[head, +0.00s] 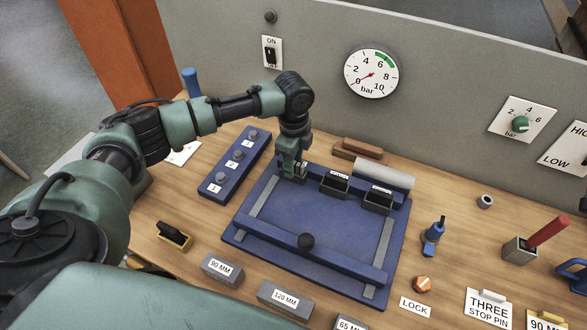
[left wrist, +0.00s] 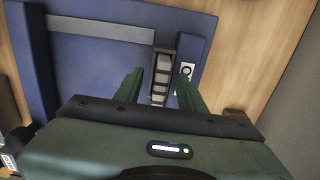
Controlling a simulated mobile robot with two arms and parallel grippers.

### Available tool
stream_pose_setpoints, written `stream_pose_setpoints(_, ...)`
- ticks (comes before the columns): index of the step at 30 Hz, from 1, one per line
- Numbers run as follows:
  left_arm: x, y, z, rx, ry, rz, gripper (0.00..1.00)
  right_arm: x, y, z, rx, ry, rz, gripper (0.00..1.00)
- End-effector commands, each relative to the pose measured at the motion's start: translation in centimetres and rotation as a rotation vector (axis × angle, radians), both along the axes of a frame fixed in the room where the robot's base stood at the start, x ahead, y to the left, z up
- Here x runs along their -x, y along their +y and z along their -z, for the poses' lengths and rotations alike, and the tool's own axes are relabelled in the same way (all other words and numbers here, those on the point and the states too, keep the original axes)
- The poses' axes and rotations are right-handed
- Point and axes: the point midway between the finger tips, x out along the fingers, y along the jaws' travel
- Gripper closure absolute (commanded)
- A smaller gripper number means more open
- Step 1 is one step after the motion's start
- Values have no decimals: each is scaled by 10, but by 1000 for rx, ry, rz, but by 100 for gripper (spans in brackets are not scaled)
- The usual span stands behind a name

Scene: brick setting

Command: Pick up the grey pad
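Several grey pads (left wrist: 161,77) sit in a row in a narrow dark holder (left wrist: 156,54) at the edge of the blue fixture (left wrist: 95,55). My left gripper (left wrist: 159,82) is open, with one finger on each side of the holder in the left wrist view. I cannot tell whether the fingers touch anything. In the head view my left gripper (head: 293,172) points down at the back left corner of the blue fixture (head: 300,215) and mostly hides this holder and its pads. My right gripper is not in view.
Two dark bins (head: 335,186) (head: 377,202) stand right of the gripper on the fixture. A grey roll (head: 385,174) and brown blocks (head: 358,149) lie behind. A blue block with knobs (head: 235,165) is to the left. A grey wall with a gauge (head: 372,71) rises behind.

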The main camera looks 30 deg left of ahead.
Motion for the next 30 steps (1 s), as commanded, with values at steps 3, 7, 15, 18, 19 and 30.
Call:
stream_pose_setpoints(3, 0, 0, 0, 0, 0, 0, 88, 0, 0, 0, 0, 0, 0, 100)
stream_pose_setpoints(7, 0, 0, 0, 0, 0, 0, 100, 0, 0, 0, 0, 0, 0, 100)
stream_pose_setpoints(15, 0, 0, -1, 0, -1, 0, 100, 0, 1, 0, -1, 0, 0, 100)
stream_pose_setpoints(18, -1, 0, -5, 1, -2, 1, 100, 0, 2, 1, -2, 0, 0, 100)
stream_pose_setpoints(19, -1, -1, -7, 1, -2, 1, 100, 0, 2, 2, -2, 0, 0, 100)
stream_pose_setpoints(30, -2, 0, -71, 2, -7, 0, 100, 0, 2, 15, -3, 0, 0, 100)
